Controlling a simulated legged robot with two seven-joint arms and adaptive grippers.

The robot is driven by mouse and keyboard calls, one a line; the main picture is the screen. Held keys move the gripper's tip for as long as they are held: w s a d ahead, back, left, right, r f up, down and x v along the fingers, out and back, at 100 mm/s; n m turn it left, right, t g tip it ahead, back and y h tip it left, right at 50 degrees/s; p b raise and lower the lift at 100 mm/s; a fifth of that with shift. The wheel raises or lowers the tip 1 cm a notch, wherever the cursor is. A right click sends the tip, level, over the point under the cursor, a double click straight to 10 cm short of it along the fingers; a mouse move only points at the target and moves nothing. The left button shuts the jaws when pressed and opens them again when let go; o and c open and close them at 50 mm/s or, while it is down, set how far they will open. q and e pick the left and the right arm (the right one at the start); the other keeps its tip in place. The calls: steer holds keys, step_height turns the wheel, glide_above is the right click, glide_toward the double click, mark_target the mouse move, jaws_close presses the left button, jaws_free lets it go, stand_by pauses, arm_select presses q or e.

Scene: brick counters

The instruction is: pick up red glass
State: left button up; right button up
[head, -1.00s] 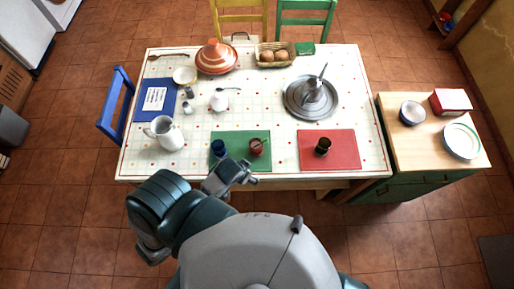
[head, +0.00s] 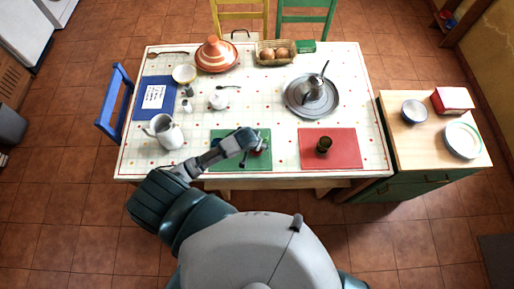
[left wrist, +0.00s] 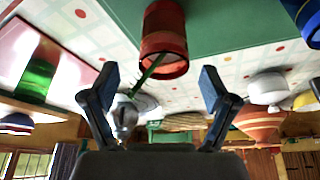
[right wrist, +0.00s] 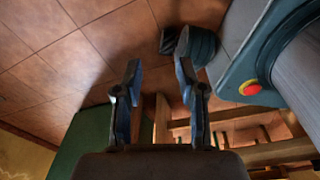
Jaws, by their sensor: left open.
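The red glass (left wrist: 165,30) stands on the green mat (left wrist: 235,25) in the left wrist view, with a thin green stick (left wrist: 152,68) leaning out of it. In the head view it is mostly hidden by my left gripper (head: 250,143), which is over the green mat (head: 225,164). In the left wrist view my left gripper (left wrist: 159,82) is open and empty, with the glass ahead of the gap between its fingers, not gripped. My right gripper (right wrist: 158,72) is open and empty over the floor, seen only in the right wrist view.
A blue glass (left wrist: 307,18) stands beside the red one. A dark glass (head: 323,146) is on the red mat (head: 345,155); it looks green in the left wrist view (left wrist: 36,76). A white pitcher (head: 166,133), a sugar bowl (head: 219,100) and a teapot tray (head: 295,101) are around.

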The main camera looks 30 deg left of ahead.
arm_select(q)
steer(key=x, duration=0.2)
steer(key=shift+w+a+f, duration=0.15)
steer(key=shift+a+f, duration=0.15)
steer(key=shift+f, duration=0.15)
steer(key=x, duration=0.4)
steer(key=shift+f, duration=0.25)
steer(key=shift+w+f, duration=0.1)
steer(key=shift+f, duration=0.1)
steer(key=shift+c, duration=1)
steer(key=c, duration=1.1)
arm_select(e)
steer(key=shift+a+f, duration=0.1)
steer(key=shift+a, duration=0.35)
